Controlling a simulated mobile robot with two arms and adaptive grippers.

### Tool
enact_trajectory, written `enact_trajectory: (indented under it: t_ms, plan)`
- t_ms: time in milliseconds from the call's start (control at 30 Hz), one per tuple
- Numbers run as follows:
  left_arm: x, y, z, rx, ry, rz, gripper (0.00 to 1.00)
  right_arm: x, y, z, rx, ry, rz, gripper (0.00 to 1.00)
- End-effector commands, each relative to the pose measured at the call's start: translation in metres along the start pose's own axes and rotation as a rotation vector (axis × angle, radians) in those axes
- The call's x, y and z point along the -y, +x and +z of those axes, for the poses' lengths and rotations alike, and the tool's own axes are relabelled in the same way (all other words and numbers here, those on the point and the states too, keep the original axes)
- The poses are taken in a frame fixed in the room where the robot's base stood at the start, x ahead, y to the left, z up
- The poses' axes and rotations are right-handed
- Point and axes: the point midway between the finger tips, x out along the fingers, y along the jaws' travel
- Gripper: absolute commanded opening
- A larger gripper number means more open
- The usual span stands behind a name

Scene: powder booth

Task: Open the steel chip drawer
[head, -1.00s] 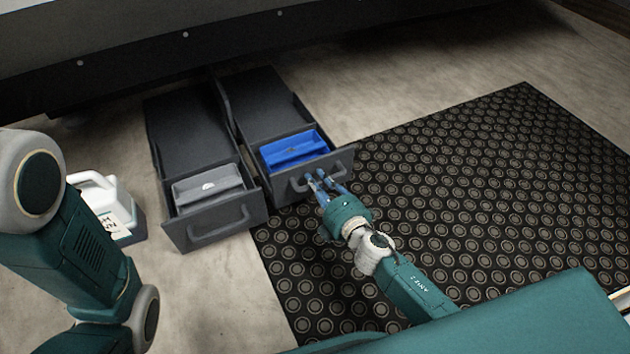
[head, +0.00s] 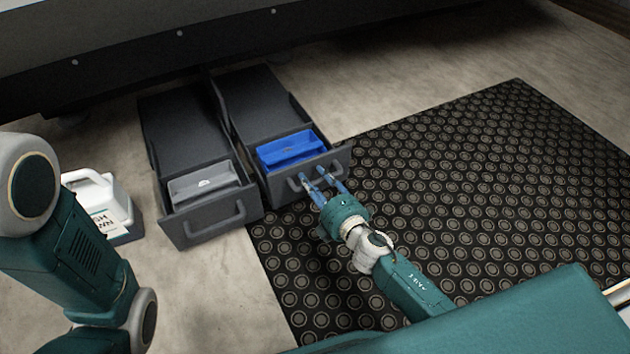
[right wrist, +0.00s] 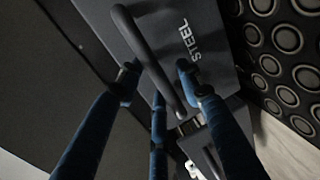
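The steel chip drawer (head: 326,165) is the right of two dark grey drawers. It is pulled out, with a blue bin (head: 291,149) inside. In the right wrist view its front (right wrist: 207,25) reads "STEEL", and its bar handle (right wrist: 151,60) runs between my fingers. My right gripper (head: 315,175) is at the drawer's front with its fingers spread. It also shows in the right wrist view (right wrist: 160,78), with fingertips on both sides of the handle and not closed on it. My left arm is at the left of the head view; its gripper is out of the picture.
A second drawer (head: 212,228) with a grey bin (head: 204,184) is also pulled out, to the left. A black patterned mat (head: 450,190) covers the floor at right. A large dark machine (head: 130,60) is behind.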

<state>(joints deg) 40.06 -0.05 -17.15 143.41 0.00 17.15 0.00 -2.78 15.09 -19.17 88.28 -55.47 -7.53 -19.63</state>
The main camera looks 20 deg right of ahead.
Motion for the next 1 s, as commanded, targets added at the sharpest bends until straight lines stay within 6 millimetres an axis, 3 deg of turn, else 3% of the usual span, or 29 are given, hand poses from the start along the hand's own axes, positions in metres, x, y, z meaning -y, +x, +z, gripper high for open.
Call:
enact_trajectory:
  t_ms: [133,533,1000]
  plan:
    - [0.000,0.000,0.001,0.001,0.000,-0.001,0.40,0.001,-0.011,0.000,0.000,0.000,-0.001,0.36]
    - [0.000,0.000,0.001,0.002,0.000,0.001,0.40,0.001,-0.070,0.000,0.000,0.001,-0.002,0.36]
    - [-0.001,0.000,0.001,0.001,0.000,0.002,0.40,0.000,-0.075,0.000,0.000,0.000,0.000,0.36]
